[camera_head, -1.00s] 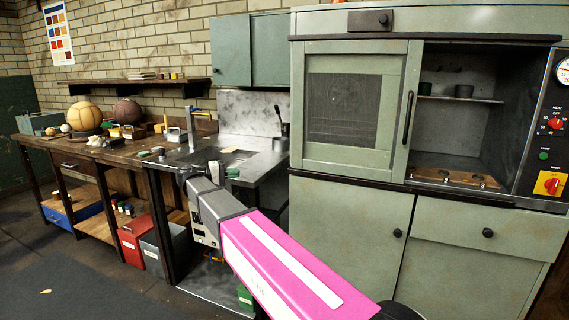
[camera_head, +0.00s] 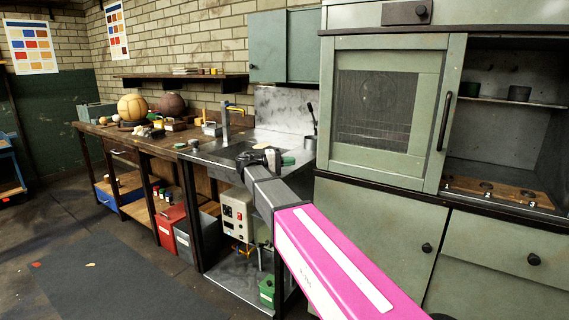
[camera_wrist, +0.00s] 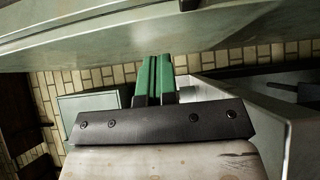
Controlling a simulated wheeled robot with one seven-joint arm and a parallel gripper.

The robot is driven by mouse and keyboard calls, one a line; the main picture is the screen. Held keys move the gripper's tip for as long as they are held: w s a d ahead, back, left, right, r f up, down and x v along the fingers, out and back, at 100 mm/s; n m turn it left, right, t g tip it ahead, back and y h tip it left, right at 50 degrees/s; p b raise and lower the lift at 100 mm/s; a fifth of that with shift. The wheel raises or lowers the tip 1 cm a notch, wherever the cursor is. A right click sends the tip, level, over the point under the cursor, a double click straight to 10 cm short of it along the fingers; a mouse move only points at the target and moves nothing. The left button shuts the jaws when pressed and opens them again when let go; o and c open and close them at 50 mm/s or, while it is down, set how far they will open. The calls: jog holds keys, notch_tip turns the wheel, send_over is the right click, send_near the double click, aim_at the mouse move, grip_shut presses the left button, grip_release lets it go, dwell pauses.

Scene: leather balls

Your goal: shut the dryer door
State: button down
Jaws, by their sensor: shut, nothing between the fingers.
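The dryer is a grey-green cabinet (camera_head: 384,16) at the right of the head view. Its door (camera_head: 350,160), framed with a dark mesh window and a long black handle (camera_head: 444,121), covers the left part. The right part is open, showing a shelf and a wooden rack inside. My gripper (camera_head: 288,160) is left of the door, over the sink bench, its tips small in this view. In the wrist view its green fingers (camera_wrist: 154,78) are together and empty. A grey-green panel crosses the top there; I cannot tell which part it is.
The sink bench (camera_head: 232,152) and a long workbench (camera_head: 150,146) with balls run along the brick wall at left. A wall cabinet (camera_head: 284,47) hangs above the sink. Red (camera_head: 170,226) and grey bins stand below.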

jog(key=s+d, duration=0.1)
jog(key=d, duration=0.7)
jog(key=shift+s, duration=0.3)
jog(key=shift+d, duration=0.1)
